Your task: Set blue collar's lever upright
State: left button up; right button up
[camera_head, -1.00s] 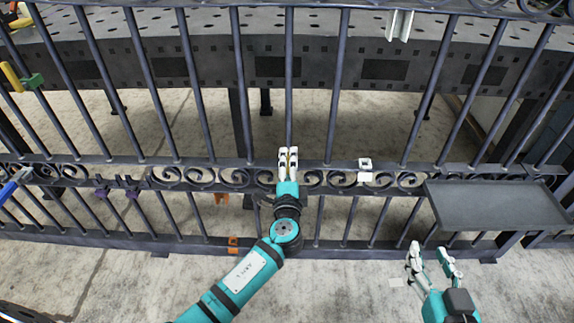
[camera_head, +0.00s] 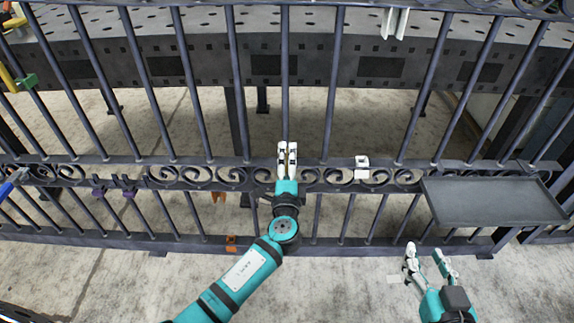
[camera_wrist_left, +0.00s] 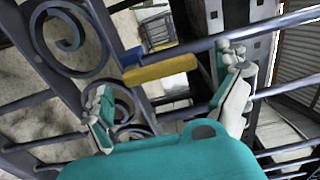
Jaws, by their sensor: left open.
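My left gripper (camera_head: 287,148) is at the scroll rail of the gate, in front of an upright bar in the head view. In the left wrist view the left gripper (camera_wrist_left: 170,98) has its fingers apart, with nothing held. A yellow lever (camera_wrist_left: 163,69) shows past and between the fingers, running nearly along a gate bar. A blue patch (camera_wrist_left: 131,57) at its left end looks like the blue collar, though mostly hidden. The head view does not show this collar clearly behind my gripper. My right gripper (camera_head: 425,250) is open and empty, low on the right.
The dark gate rail (camera_head: 400,178) has several scrolls. A grey tray (camera_head: 495,201) is at the right. A white fitting (camera_head: 362,164), purple pieces (camera_head: 98,191) and an orange piece (camera_head: 218,196) sit along it. A green collar (camera_head: 27,81) with a yellow lever is upper left.

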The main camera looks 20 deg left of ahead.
pick_arm(q)
jog(key=shift+s, duration=0.1)
jog(key=v, duration=1.2)
